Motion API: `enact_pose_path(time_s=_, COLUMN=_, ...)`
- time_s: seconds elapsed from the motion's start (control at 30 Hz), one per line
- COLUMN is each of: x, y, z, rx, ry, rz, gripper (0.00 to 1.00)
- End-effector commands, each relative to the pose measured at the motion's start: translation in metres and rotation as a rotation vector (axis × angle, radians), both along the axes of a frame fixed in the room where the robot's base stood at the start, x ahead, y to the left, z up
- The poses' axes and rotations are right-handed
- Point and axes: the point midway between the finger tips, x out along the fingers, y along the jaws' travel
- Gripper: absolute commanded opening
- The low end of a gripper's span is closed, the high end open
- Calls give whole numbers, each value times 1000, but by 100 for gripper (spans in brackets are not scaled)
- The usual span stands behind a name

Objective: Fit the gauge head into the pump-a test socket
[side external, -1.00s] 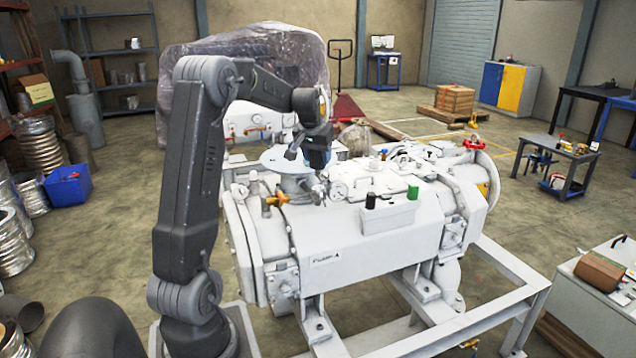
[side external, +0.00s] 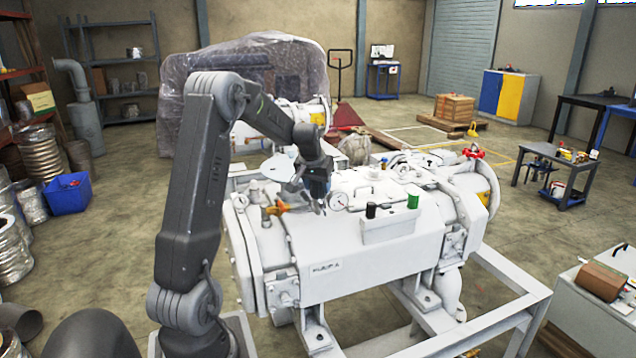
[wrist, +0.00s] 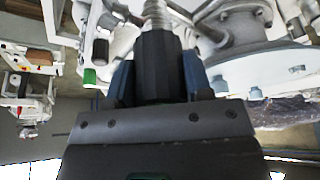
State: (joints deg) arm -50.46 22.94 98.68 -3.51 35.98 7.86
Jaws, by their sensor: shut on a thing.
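In the wrist view, my gripper (wrist: 158,78) is shut on the gauge head (wrist: 158,55), a black faceted body between two bluish fingers. Its silver ribbed stem points away from the gripper, out of the top of the picture. In the side view, my gripper (side external: 318,200) is low over the top of pump-a (side external: 345,285), just left of a round dial gauge (side external: 338,201). The gauge head is too small to make out there. I cannot pick out the test socket, nor tell whether the stem touches the pump.
An orange-handled valve (side external: 277,208) stands left of my gripper. A white box with a black knob (side external: 371,211) and a green knob (side external: 413,201) is to its right. A red handwheel (side external: 473,151) is at the pump's far end. A white frame (side external: 490,322) surrounds the base.

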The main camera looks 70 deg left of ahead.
Motion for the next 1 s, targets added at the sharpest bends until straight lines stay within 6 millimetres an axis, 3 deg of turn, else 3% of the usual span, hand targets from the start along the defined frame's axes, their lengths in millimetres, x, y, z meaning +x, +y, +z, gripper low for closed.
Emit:
enact_pose_path(time_s=0.07, x=0, y=0, z=-2, rx=1, ry=-1, rz=0, gripper=18)
enact_pose_path(time_s=0.1, x=0, y=0, z=-3, rx=0, ry=0, rz=0, gripper=48)
enact_pose_path(time_s=0.33, x=0, y=0, z=-3, rx=0, ry=0, rz=0, gripper=70)
enact_pose_path(time_s=0.67, x=0, y=0, z=2, rx=1, ry=-1, rz=0, gripper=72)
enact_pose_path(time_s=0.87, x=-6, y=-6, z=30, rx=4, ry=-3, rz=0, gripper=72)
enact_pose_path(time_s=1.0, x=-15, y=-14, z=60, rx=4, ry=-3, rz=0, gripper=72)
